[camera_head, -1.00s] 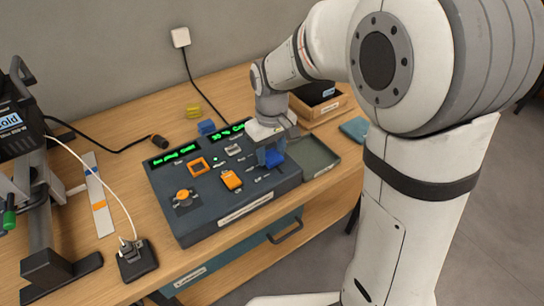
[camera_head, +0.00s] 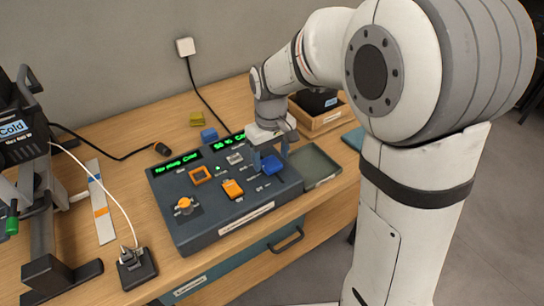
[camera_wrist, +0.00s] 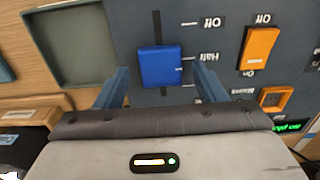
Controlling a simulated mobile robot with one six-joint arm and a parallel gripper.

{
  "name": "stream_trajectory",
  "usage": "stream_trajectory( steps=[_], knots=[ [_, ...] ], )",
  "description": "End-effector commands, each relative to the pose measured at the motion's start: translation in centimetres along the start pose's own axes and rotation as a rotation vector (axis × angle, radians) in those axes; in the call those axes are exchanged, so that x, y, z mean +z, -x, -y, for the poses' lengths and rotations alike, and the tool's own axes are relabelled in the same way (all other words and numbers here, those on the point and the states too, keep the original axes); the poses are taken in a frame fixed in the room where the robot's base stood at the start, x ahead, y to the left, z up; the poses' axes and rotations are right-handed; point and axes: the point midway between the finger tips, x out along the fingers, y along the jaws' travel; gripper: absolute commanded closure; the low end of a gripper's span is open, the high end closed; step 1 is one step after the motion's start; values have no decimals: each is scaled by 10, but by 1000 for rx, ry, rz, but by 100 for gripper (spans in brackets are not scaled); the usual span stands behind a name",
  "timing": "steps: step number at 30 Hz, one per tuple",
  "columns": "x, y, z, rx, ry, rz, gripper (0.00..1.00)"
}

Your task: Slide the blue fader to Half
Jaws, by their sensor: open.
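The blue fader (camera_wrist: 160,66) is a square blue cap on a dark vertical slot in the wrist view. Its cap lies beside the Half label, its middle slightly below the Half tick in that picture; the Off label is above. In the head view the blue fader (camera_head: 272,165) is on the right part of the dark control panel (camera_head: 205,235). My gripper (camera_wrist: 162,76) is open, one finger on each side of the cap with gaps to both. In the head view my gripper (camera_head: 270,156) is just above and behind the fader.
An orange switch (camera_wrist: 260,47) and an orange-framed button (camera_wrist: 276,98) are beside the fader. An orange knob (camera_head: 184,204) is at the panel's left. A shallow tray (camera_head: 318,168) is right of the panel.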

Motion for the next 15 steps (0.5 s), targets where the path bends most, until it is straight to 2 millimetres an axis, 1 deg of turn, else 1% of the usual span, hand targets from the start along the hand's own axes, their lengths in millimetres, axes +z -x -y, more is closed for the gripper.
stream_trajectory(
  steps=[1,6,9,12,15],
  knots=[
    [-1,9,0,1,0,-5,36],
    [-1,39,0,1,0,-5,36],
    [-2,54,-1,1,0,-3,36],
    [-2,64,-1,1,1,-2,36],
    [-1,68,-1,0,1,-1,36]
  ],
)
